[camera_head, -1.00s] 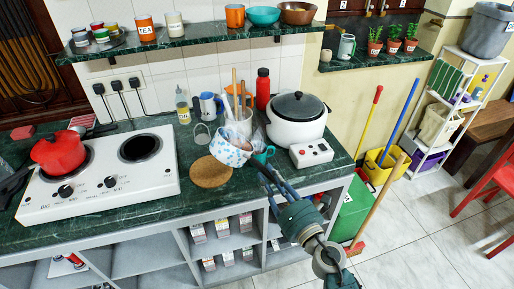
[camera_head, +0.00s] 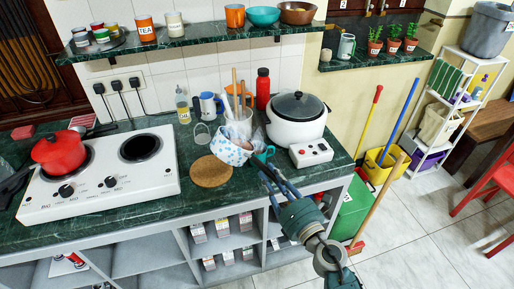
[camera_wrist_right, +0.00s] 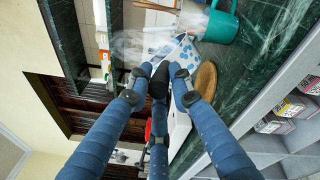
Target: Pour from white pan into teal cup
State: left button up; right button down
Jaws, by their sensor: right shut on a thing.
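The white pan (camera_head: 231,151) with blue spots is tilted above the counter, left of the teal cup (camera_head: 267,153). In the wrist view, the pan (camera_wrist_right: 184,50) is partly hidden by my fingers, and the teal cup (camera_wrist_right: 219,27) is at the top right. My right gripper (camera_head: 262,168) is in front of the cup. In the wrist view, its fingers (camera_wrist_right: 160,82) are closed around the pan's dark handle end. The cup is partly hidden by the pan and fingers in the head view. Whether liquid flows is not clear.
A round cork mat (camera_head: 211,171) lies left of the pan. A white rice cooker (camera_head: 297,126) and a switch box (camera_head: 311,152) stand right of the cup. A utensil holder is close behind the pan. The stove with a red pot (camera_head: 60,153) is at left.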

jog(key=shift+w+d+r+m+p, duration=0.35)
jog(key=shift+r+m+p, duration=0.1)
jog(key=shift+m, duration=0.25)
dwell(1.6)
jog(key=s+a+f+n+b, duration=0.5)
jog(key=a+n+b, duration=0.1)
jog(key=a+n, duration=0.2)
jog(key=shift+a+n, duration=0.15)
jog(key=shift+n, duration=0.75)
jog(key=shift+s, duration=0.1)
